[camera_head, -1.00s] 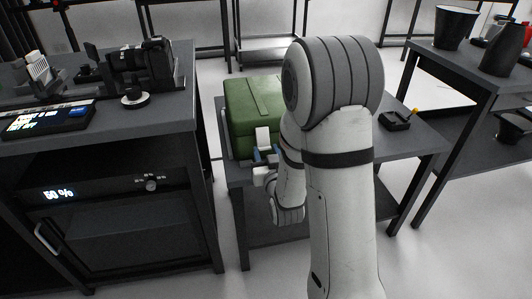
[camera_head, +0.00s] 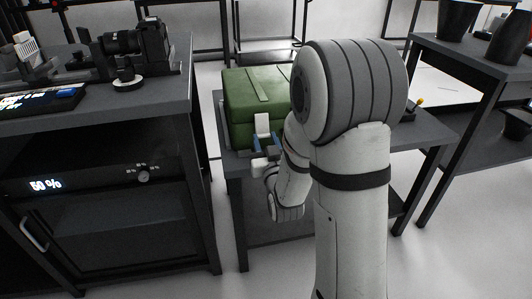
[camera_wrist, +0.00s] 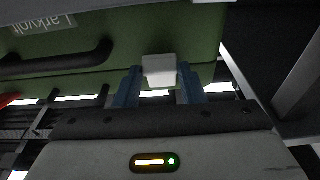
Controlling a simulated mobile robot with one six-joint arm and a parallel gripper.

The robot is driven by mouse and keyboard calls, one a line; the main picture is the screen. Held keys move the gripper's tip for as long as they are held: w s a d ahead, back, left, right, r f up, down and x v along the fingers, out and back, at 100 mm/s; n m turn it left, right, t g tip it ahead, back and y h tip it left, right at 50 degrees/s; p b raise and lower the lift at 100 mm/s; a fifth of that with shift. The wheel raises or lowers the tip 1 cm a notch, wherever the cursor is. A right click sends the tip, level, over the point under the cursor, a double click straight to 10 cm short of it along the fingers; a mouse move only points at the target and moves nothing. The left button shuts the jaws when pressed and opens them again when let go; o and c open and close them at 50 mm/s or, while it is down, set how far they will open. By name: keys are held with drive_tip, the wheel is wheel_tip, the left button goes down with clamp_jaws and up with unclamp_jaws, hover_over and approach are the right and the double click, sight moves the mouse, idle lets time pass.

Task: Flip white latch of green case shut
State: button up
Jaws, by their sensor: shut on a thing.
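The green case (camera_head: 256,92) stands with its lid down on a dark table, left of my arm in the head view. The white latch (camera_head: 262,124) is on its front face. My gripper (camera_head: 265,143) is at the case front, with its blue fingers at the latch's lower end. In the wrist view the green case (camera_wrist: 110,30) fills the upper part. The white latch (camera_wrist: 159,66) sits between the two blue fingertips of my gripper (camera_wrist: 159,80), which is shut on it. My arm hides the case's right part in the head view.
A dark cabinet (camera_head: 120,120) with a camera (camera_head: 140,45) on top stands left of the case table (camera_head: 235,165). Another table (camera_head: 470,62) with dark vessels is at the right. A dark case handle (camera_wrist: 60,62) is left of the latch in the wrist view.

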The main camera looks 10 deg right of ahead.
drive_tip(key=shift+w+f+t+b, duration=0.5)
drive_tip(key=shift+f+t+b, duration=0.35)
drive_tip(key=shift+b, duration=1.6)
drive_tip(key=shift+w+t, duration=0.2)
drive_tip(key=shift+t, duration=0.15)
drive_tip(key=shift+w+r+t, duration=0.15)
drive_tip(key=shift+w+t, duration=0.05)
drive_tip(key=shift+t, duration=0.3)
drive_tip(key=o, duration=1)
